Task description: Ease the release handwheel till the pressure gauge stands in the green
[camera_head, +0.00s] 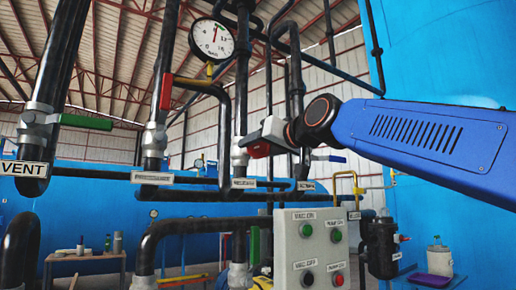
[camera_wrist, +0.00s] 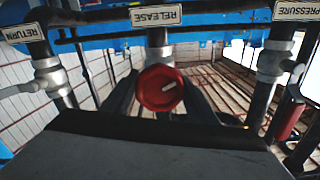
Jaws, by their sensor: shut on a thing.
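The red release handwheel (camera_wrist: 158,90) is in the middle of the wrist view, below a RELEASE label (camera_wrist: 156,16) that reads upside down. A white mark on it points right and slightly up. My gripper (camera_wrist: 160,93) has a dark finger on each side of the wheel and is shut on it. In the head view my gripper (camera_head: 266,139) is at the pipe above the label, with a bit of red wheel (camera_head: 258,150) showing. The white pressure gauge (camera_head: 212,39) is at the upper left; its red needle points nearly straight up, near a small green band at the top.
A red lever (camera_head: 166,92) and a green lever (camera_head: 86,122) sit on pipes to the left. A control box (camera_head: 311,249) with several buttons stands below my arm. Dark vertical pipes crowd both sides of the wheel.

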